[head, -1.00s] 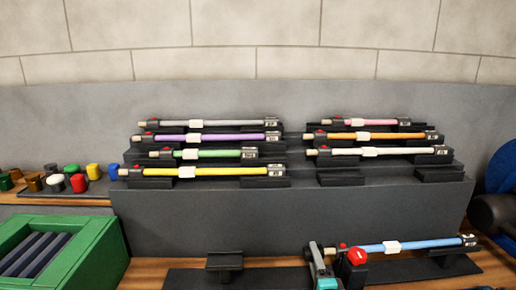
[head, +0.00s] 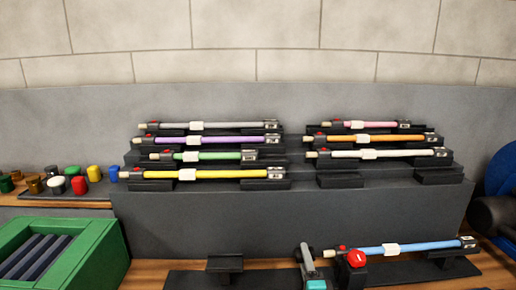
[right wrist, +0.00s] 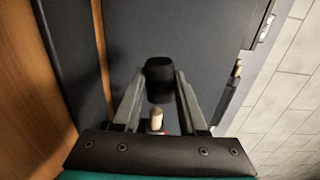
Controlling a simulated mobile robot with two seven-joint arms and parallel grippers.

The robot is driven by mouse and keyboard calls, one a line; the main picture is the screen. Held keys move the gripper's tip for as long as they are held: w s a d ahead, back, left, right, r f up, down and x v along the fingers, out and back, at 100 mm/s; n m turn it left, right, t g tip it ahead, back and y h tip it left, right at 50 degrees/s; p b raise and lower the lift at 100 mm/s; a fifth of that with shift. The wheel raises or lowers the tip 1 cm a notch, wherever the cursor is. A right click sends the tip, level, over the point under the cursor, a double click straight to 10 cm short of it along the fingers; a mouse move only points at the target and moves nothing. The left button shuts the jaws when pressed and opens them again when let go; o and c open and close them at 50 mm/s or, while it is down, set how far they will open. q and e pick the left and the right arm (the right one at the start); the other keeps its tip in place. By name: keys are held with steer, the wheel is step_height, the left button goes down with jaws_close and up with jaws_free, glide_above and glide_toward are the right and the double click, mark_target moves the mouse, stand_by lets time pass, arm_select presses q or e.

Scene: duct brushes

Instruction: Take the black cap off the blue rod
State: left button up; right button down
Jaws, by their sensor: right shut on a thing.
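The blue rod (head: 430,245) lies level at the front right in the head view, with a white label block at its middle and a black end piece at its right. Its pale left tip (head: 328,253) is bare; the tip also shows in the right wrist view (right wrist: 157,118). The black cap (right wrist: 159,70) is between the fingers of my right gripper (right wrist: 160,85), a small gap beyond the tip. In the head view, my right gripper (head: 308,260) is shut on the cap, just left of the rod. My left gripper is not in view.
A round red knob on a black block (head: 356,258) stands by the rod's left end. A black empty stand (head: 224,264) is further left on the dark mat. A green bin (head: 95,250) is at far left. Stepped racks (head: 300,215) with several coloured rods stand behind.

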steer(key=r, duration=0.1)
steer(key=r+p, duration=0.1)
steer(key=p, duration=0.1)
steer(key=shift+a+r, duration=0.25)
steer(key=shift+r, duration=0.15)
steer(key=r+p, duration=0.3)
steer(key=a+r+p, duration=0.1)
steer(key=r+p, duration=0.1)
steer(key=shift+f, duration=0.1)
steer(key=shift+d, duration=0.1)
